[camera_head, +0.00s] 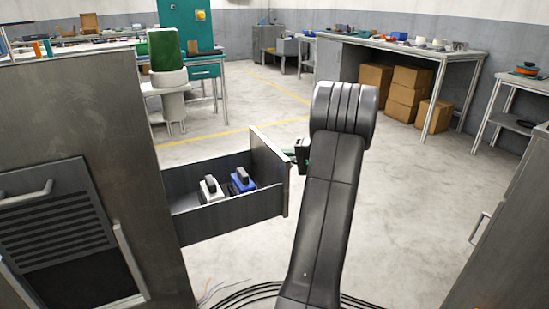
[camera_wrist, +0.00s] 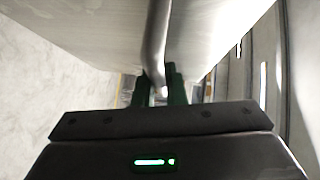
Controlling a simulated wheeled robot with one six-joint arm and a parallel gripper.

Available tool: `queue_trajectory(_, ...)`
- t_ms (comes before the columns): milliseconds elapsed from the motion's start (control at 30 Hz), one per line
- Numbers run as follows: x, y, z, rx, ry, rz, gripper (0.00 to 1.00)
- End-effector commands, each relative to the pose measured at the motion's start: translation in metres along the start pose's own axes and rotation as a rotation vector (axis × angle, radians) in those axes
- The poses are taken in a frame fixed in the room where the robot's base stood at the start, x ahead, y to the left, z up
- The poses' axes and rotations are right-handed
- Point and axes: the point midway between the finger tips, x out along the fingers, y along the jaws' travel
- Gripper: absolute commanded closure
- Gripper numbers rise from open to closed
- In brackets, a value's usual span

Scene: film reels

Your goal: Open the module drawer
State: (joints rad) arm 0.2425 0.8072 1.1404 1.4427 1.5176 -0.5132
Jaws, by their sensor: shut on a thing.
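The module drawer (camera_head: 228,218) stands pulled out to the right from the grey cabinet on the left. A white module (camera_head: 210,189) and a blue module (camera_head: 243,181) sit inside it. In the head view my gripper (camera_head: 291,155) is at the outer face of the drawer front, largely hidden behind my arm. In the wrist view the drawer handle (camera_wrist: 159,45) is a metal bar on the pale drawer front (camera_wrist: 95,30). My gripper's green fingers (camera_wrist: 161,92) are shut around the near part of this bar.
The grey cabinet (camera_head: 120,130) fills the left side, with another cabinet (camera_head: 515,235) at the right edge. Cables (camera_head: 250,292) lie on the floor below the drawer. Open floor (camera_head: 400,190) lies right of my arm. Workbenches and cardboard boxes (camera_head: 408,95) stand farther back.

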Motion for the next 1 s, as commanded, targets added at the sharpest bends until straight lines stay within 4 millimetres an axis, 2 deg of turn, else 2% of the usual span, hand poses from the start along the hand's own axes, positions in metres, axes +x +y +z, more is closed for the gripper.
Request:
queue_trajectory(333,-0.001,0.001,0.0,0.001,-0.001,0.001,1.0)
queue_trajectory(367,0.0,0.001,0.0,0.001,-0.001,0.001,0.83)
queue_trajectory(433,0.0,0.001,0.0,0.001,-0.001,0.001,0.7)
queue_trajectory(467,0.0,0.001,0.0,0.001,-0.001,0.0,0.68)
queue_trajectory(767,-0.002,0.0,-0.001,0.001,0.0,0.0,0.68)
queue_trajectory(867,-0.011,-0.001,-0.001,0.001,0.003,0.001,0.68)
queue_trajectory(1000,-0.036,-0.002,-0.002,0.002,0.005,0.001,0.68)
